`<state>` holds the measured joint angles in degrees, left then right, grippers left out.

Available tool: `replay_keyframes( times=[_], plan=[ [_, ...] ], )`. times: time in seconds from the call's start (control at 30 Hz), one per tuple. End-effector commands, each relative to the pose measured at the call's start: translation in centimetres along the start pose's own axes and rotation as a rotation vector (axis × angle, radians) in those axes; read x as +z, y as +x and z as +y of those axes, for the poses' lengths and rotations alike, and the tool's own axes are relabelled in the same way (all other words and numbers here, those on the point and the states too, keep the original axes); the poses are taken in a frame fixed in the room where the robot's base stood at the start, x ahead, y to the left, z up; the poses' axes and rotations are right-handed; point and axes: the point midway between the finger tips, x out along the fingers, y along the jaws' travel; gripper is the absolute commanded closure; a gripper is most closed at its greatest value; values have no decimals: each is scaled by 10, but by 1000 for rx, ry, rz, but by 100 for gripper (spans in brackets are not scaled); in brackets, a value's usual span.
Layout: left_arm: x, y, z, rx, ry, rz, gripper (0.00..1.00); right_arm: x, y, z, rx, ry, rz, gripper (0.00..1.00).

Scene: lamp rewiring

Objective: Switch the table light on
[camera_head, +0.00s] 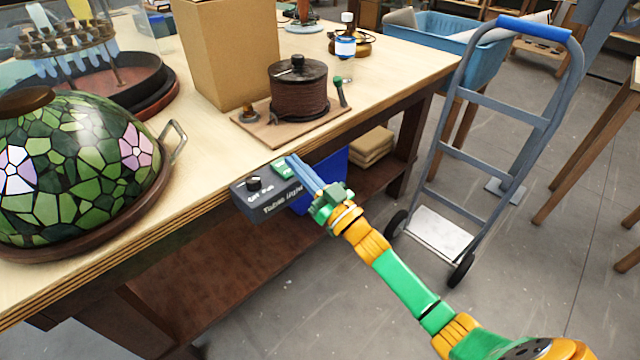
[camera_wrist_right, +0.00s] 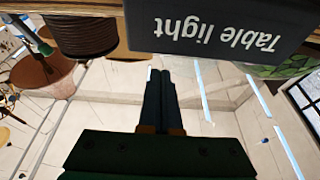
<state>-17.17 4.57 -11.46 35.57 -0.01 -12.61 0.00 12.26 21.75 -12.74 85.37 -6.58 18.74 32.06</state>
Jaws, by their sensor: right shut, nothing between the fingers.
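A dark control box (camera_head: 262,207) labelled "Table light" is fixed at the front edge of the workbench. It has a black knob (camera_head: 254,184) with lettering beside it and a green part (camera_head: 284,168) near its right end. I cannot read the knob's setting. My right gripper (camera_head: 291,161) is shut and empty, its blue fingers at the box's right end beside the green part; I cannot tell if they touch. In the right wrist view the fingers (camera_wrist_right: 159,72) are together just below the box's labelled face (camera_wrist_right: 220,32), which appears upside down. My left gripper is not in view.
A stained-glass dome (camera_head: 85,165) and a metal handle (camera_head: 175,140) stand left on the workbench (camera_head: 215,150). A cardboard box (camera_head: 228,55) and a brown spool (camera_head: 299,92) on a board sit behind the control box. A hand truck (camera_head: 490,140) stands right on the floor.

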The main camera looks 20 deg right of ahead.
Motion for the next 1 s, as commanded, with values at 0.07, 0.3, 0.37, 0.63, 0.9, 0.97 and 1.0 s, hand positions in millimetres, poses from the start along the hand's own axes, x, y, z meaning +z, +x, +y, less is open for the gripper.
replay_keyframes(
  times=[0.07,0.3,0.37,0.63,0.9,0.97,1.0],
  plan=[
    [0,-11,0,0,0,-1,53,-8,-6,0,1,1,-4,100],
    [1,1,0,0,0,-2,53,3,-64,0,0,0,-4,100],
    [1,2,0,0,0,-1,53,3,-75,0,0,1,-3,100],
    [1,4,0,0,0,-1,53,4,-95,0,0,-1,1,100],
    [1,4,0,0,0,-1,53,3,-95,0,0,-1,1,100],
    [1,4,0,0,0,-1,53,3,-95,0,0,0,1,100],
    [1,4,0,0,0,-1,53,3,-95,0,0,0,1,100]
  ],
)
